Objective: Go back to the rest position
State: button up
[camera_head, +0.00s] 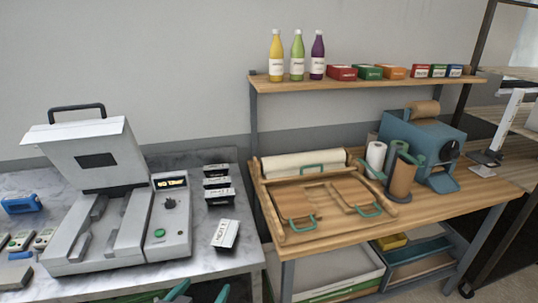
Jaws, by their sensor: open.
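My gripper (198,290) shows only at the bottom edge of the head view, as two teal finger-like pieces set apart in front of the marble table's front edge. It looks open, and I see nothing between the pieces. The rest of my arm is out of the picture, so its pose cannot be told.
A grey press (98,160) with a raised lid stands on the marble table (212,258). Small black-and-white boxes (225,234) lie to its right. A wooden bench (440,200) holds a wooden tray (290,236) and blue roll dispenser (425,140). Bottles (297,58) stand on the shelf.

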jog(key=s+d+f+n+t+y, duration=0.1)
jog(key=s+d+f, duration=0.2)
jog(key=s+f, duration=0.35)
jog(key=s+d+f+n+y, duration=0.2)
jog(key=s+d+f, duration=0.2)
jog(key=f, duration=0.5)
jog(key=s+d+r+t, duration=0.1)
jog(key=s+d, duration=0.3)
jog(key=s, duration=0.7)
jog(key=s+d+r+m+t+h, duration=0.1)
jog(key=s+d, duration=0.4)
jog(key=s, duration=0.5)
jog(key=shift+s+d+r, duration=0.2)
jog(key=shift+s, duration=0.15)
